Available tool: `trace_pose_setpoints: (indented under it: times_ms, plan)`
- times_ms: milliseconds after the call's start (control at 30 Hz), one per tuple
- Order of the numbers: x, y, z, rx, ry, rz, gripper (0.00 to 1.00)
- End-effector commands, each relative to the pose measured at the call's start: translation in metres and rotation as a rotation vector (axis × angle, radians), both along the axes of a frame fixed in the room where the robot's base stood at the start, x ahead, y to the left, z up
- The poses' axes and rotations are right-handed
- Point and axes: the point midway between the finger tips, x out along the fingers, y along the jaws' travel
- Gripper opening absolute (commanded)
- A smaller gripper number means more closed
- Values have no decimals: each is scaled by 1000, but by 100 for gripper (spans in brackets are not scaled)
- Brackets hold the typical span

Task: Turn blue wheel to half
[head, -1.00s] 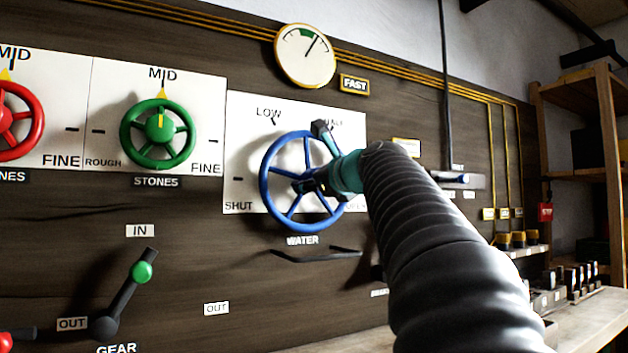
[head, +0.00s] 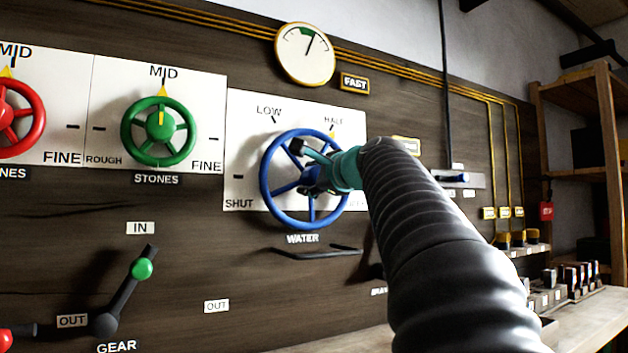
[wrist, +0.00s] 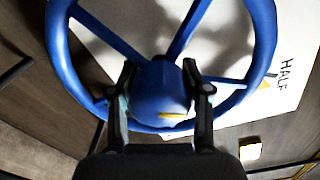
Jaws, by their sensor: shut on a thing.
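The blue wheel (head: 268,190) is on the white WATER panel (head: 240,130), with marks LOW, HALF and SHUT; a fourth label at lower right is mostly covered. My gripper (head: 302,169) is shut on its hub. In the wrist view, my gripper's fingers (wrist: 160,78) sit on either side of the blue hub (wrist: 158,92). A yellow pointer (head: 332,134) shows at the wheel's upper right rim, just below the HALF label (head: 334,120). The wrist view also shows yellow beside HALF (wrist: 287,76). My arm hides the panel's right part.
A green wheel (head: 128,135) and a red wheel (head: 38,118) are to the left. A gear lever with a green knob (head: 142,269) is below them. A round gauge (head: 305,72) is above. A wooden bench (head: 590,318) and shelf (head: 606,130) are at right.

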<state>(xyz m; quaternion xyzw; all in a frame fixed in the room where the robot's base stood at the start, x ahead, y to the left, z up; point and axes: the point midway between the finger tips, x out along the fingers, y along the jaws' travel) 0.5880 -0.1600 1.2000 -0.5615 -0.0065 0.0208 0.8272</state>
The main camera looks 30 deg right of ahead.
Motion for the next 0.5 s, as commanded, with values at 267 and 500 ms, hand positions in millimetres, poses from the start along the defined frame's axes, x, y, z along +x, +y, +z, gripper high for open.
trace_pose_setpoints:
  times_ms: [267, 500]
  plan:
    - [0, 0, -1, -14, 1, 0, 13]
    - [0, 0, -1, -12, 0, 1, 55]
